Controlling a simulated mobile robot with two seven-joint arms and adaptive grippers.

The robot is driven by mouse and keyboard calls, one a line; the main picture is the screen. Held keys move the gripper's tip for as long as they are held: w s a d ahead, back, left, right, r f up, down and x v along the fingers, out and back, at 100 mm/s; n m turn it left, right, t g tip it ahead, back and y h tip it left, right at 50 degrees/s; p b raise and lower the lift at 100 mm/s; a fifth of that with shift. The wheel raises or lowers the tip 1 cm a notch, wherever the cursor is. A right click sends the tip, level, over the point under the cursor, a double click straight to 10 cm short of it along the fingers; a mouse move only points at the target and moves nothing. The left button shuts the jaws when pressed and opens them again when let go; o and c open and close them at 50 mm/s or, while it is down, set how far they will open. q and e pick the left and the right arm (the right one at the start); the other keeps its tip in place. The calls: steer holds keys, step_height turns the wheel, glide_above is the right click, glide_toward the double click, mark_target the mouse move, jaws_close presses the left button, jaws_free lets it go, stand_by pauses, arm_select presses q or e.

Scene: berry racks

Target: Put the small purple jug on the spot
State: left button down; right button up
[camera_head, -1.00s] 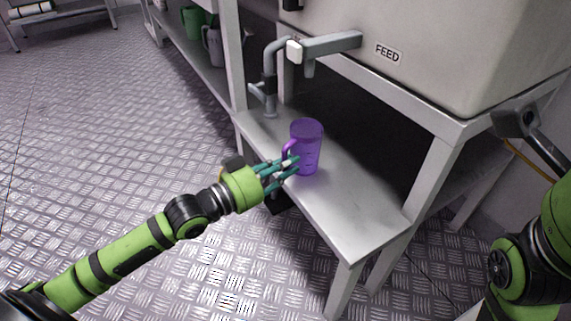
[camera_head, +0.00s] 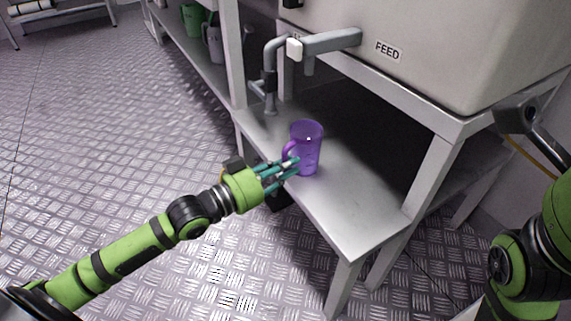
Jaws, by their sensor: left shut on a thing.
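The small purple jug (camera_head: 308,146) stands upright on the lower metal shelf (camera_head: 352,215), near its left edge and in front of the tap. It is see-through, with its handle on the left side. My left gripper (camera_head: 291,166) is at the handle side of the jug, with its teal fingers shut on the handle. The fingers partly hide the lower handle. I cannot tell whether the jug's base touches the shelf or hangs just above it. No marked spot can be made out in view. My right arm shows at the right edge, but its gripper is out of view.
Shelf posts stand left and right. A green jug (camera_head: 193,19) and a grey jug (camera_head: 215,40) stand on the far shelf. The shelf's front is clear.

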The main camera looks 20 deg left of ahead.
arm_select(q)
steer(key=c, duration=1.1)
jaws_free()
steer(key=shift+f, duration=0.1)
steer(key=v, duration=1.2)
